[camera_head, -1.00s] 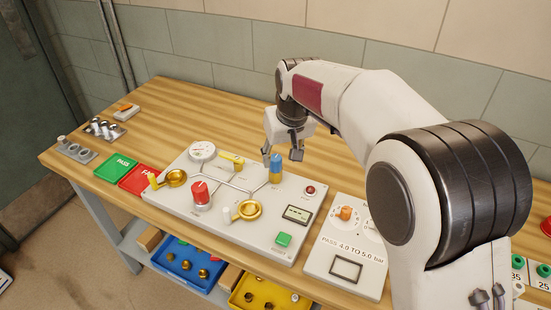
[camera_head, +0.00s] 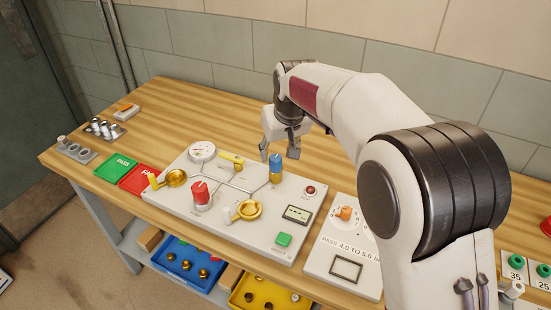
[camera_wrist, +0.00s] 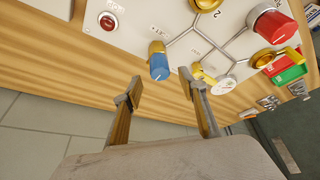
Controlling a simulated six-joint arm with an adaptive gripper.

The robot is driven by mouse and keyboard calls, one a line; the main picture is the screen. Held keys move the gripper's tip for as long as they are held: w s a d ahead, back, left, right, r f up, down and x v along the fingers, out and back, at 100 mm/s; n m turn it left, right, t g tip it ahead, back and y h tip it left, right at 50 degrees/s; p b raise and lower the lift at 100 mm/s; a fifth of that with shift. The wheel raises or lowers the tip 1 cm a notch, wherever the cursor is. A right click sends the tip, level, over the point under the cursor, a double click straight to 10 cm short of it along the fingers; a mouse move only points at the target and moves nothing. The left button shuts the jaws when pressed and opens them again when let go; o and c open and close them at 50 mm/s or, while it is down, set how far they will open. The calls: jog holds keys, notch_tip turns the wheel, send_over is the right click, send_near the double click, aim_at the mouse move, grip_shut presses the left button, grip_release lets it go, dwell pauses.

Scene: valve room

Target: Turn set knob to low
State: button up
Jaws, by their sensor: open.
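A green tray (camera_head: 116,167) and a red tray (camera_head: 137,179) lie left. The wooden bench (camera_head: 190,105) is clear behind the panel.

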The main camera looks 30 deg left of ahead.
aim_at(276, 158)
jog(key=shift+x, duration=2.55)
jog(key=c, duration=1.1)
